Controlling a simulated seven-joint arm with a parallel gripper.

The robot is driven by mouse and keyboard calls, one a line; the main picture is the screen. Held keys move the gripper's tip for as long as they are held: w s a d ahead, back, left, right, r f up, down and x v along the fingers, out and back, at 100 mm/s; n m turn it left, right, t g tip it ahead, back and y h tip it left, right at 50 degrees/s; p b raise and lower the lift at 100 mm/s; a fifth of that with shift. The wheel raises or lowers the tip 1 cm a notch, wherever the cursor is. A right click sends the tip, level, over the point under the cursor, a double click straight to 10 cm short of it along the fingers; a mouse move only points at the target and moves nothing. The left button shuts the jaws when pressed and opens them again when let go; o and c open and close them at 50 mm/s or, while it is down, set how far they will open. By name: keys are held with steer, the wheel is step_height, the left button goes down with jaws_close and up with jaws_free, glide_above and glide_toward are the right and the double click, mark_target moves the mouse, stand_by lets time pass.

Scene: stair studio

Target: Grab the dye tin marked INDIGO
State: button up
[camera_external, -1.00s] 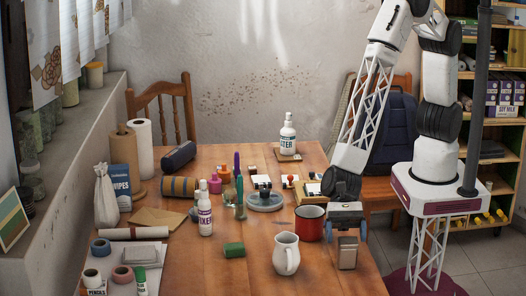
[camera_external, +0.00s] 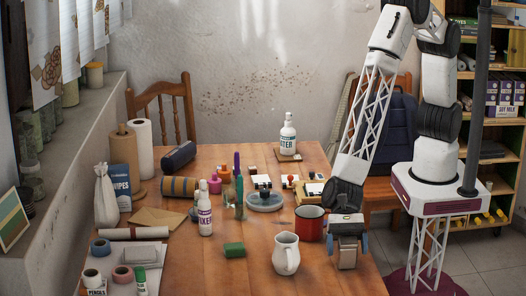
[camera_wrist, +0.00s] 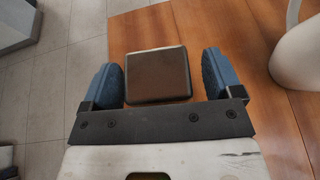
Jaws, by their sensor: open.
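A squarish tin (camera_external: 347,262) with a dark brown top and pale rim stands near the table's front right edge. In the wrist view the tin (camera_wrist: 157,78) sits between my fingers, with a gap on each side. I cannot read a label on it, so I cannot tell whether it says INDIGO. My gripper (camera_external: 347,245) points down over the tin, open, with one blue finger on each side. The wrist view shows the gripper (camera_wrist: 160,82) empty. The tin's upper part is partly hidden by the gripper in the external view.
A white jug (camera_external: 286,254) stands close left of the tin, and a red mug (camera_external: 309,227) behind it. The table (camera_external: 215,275) is clear at the front middle.

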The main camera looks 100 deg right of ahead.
mark_target(350, 238)
steer(key=c, duration=1.1)
steer(key=shift+r, duration=0.15)
steer(key=shift+r, duration=0.5)
steer(key=shift+s+d+r, duration=0.15)
steer(key=shift+d+r, duration=0.05)
steer(key=shift+r, duration=0.4)
steer(key=shift+s+d+r, duration=0.1)
steer(key=shift+d+r, duration=0.05)
steer(key=shift+r, duration=0.4)
steer(key=s+d+r, duration=0.1)
steer(key=s+d, duration=0.8)
steer(key=d, duration=0.3)
steer(key=shift+r, duration=0.2)
steer(key=shift+s, duration=0.15)
